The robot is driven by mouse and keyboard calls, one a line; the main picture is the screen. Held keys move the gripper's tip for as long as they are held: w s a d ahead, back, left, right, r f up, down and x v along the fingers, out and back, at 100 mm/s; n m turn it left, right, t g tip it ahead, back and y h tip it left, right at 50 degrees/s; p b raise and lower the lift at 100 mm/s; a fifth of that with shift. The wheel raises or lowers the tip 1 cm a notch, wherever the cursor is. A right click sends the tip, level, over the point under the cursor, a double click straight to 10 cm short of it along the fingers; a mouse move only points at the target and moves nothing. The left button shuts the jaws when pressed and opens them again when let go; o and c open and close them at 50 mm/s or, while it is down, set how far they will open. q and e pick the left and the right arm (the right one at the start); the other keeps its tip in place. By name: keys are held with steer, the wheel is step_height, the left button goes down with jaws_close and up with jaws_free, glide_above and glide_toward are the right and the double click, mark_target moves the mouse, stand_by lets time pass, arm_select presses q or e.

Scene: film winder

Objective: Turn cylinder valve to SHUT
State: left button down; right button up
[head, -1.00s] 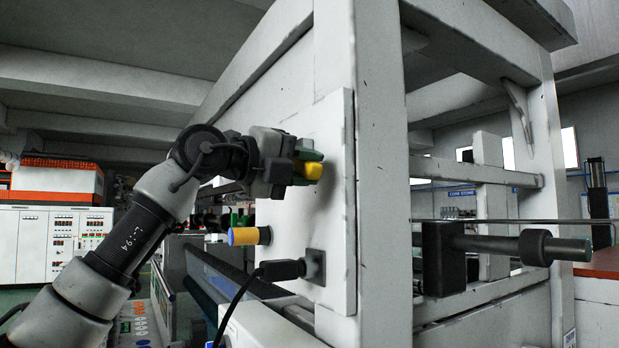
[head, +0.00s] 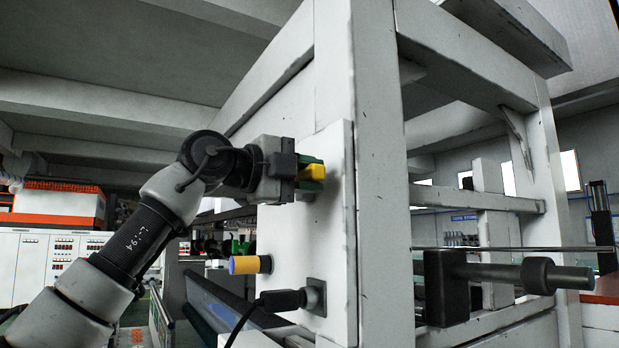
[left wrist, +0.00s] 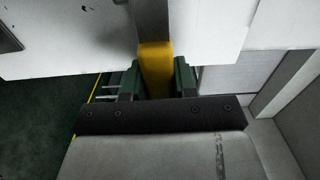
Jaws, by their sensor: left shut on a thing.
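The valve's yellow handle (head: 317,164) sticks out from the upper part of the white side panel (head: 338,230). My left gripper (head: 312,172) is shut on it, with its green fingers on either side. In the left wrist view the yellow handle (left wrist: 156,68) stands between the two green fingers (left wrist: 157,82), in front of a grey strip on the panel. The handle's base is partly hidden by the fingers. I cannot read any SHUT mark. My right gripper is not in view.
Below the gripper, a yellow-orange knob with a blue end (head: 246,264) juts from the panel. Lower still is a black plug (head: 284,299) with a hanging cable. At right, a dark bar with a collar (head: 535,275) sticks out from the white frame (head: 378,160).

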arm_select(q)
steer(key=shift+r, duration=0.1)
steer(key=c, duration=0.9)
jaws_free()
steer(key=shift+a, duration=0.1)
steer(key=shift+s+a+f+b, duration=0.2)
steer(key=shift+s+a+b, duration=0.15)
steer(key=shift+b, duration=0.1)
steer(key=b+v, duration=0.4)
steer(key=v, duration=0.6)
steer(key=shift+w+r, duration=0.1)
